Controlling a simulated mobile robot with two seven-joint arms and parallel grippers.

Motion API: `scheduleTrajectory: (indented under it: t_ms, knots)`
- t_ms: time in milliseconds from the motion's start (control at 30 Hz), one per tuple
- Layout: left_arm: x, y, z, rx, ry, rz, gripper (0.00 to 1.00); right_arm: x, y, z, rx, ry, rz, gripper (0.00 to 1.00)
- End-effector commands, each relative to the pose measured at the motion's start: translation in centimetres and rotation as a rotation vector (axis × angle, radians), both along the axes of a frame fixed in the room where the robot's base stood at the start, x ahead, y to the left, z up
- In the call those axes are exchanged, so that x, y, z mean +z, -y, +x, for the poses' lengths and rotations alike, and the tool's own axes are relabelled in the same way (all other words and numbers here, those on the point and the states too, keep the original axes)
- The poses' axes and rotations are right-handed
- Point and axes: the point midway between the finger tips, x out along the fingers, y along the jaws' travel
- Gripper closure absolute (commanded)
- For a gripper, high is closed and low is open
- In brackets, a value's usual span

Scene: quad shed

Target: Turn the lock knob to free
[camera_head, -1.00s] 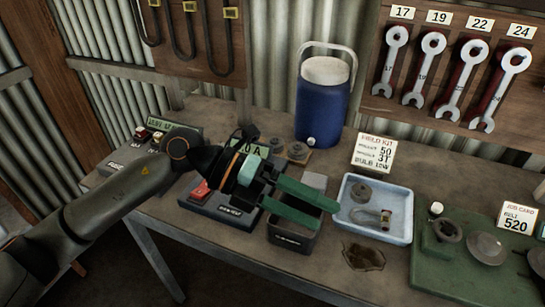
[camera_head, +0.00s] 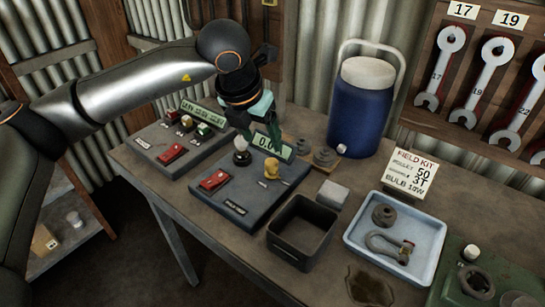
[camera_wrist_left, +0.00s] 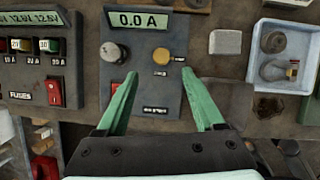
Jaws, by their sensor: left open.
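The grey control panel (camera_head: 238,205) with a "0.0 A" display stands on the bench. It carries a yellow knob (camera_head: 271,169), a pale round knob (camera_head: 241,153) and a red rocker switch (camera_head: 213,180). The labels are too small to read, so I cannot tell for sure which is the lock knob. My left gripper (camera_head: 257,126) is open and empty above the back of the panel. In the left wrist view, the yellow knob (camera_wrist_left: 161,56) and the pale knob (camera_wrist_left: 113,53) lie beyond its spread green fingers (camera_wrist_left: 160,73). My right gripper is not in view.
A fuse panel (camera_head: 180,145) stands left of the control panel. An open black bin (camera_head: 302,232) and a blue tray (camera_head: 350,236) with metal parts are to the right. A blue cooler (camera_head: 360,115) stands behind. An oily patch (camera_head: 371,287) marks the bench.

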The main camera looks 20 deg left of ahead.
Motion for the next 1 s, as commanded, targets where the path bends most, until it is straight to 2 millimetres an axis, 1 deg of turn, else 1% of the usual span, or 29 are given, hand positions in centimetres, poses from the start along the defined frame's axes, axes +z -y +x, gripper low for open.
scheduleTrajectory:
  t_ms: [33,200,400,600,867,1000]
  knots:
    - [-1.1,0.1,0.4,-0.001,-0.006,0.001,0.31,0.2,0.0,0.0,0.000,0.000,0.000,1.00]
    - [-4.4,0.4,1.6,-0.002,-0.005,0.001,0.31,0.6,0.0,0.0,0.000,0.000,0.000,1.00]
    - [-7.2,0.7,2.9,-0.002,-0.003,-0.002,0.31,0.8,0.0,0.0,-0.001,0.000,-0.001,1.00]
    - [-8.4,0.8,3.4,-0.003,0.000,-0.002,0.31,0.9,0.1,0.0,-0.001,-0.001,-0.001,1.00]
    - [-8.5,0.8,3.4,-0.003,0.000,-0.002,0.31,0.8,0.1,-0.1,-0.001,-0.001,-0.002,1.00]
    - [-8.5,0.8,3.4,-0.003,0.000,-0.002,0.45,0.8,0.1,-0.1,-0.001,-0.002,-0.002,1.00]
